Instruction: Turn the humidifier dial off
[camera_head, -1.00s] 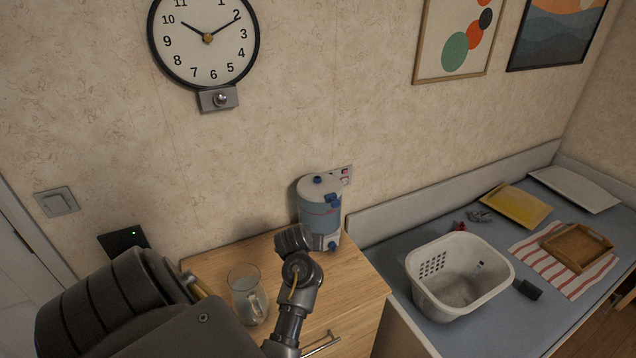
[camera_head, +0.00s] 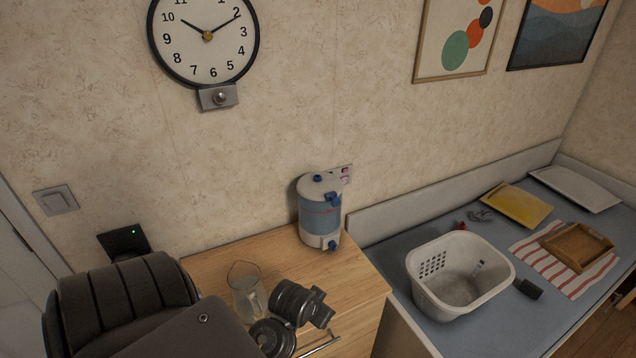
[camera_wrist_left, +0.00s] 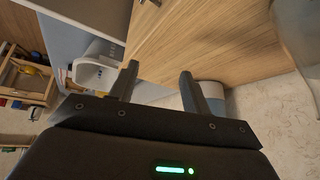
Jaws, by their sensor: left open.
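The humidifier (camera_head: 320,212), a white and blue cylinder, stands upright at the back right of the wooden cabinet, against the wall. A blue knob (camera_head: 333,245) shows low on its front, and another blue fitting (camera_head: 333,198) sits higher up; I cannot tell which way the dial is set. In the left wrist view, part of what looks like the humidifier (camera_wrist_left: 211,90) shows behind the right-hand finger. My left gripper (camera_wrist_left: 158,78) is open and empty, apart from the humidifier. My right gripper is not visible.
A glass jug (camera_head: 246,290) stands on the cabinet top (camera_head: 225,262) right beside my left arm. A white basket (camera_head: 455,300), a tray (camera_head: 576,248) and a yellow item (camera_head: 515,205) are on the blue bench to the right. The cabinet top before the humidifier is clear.

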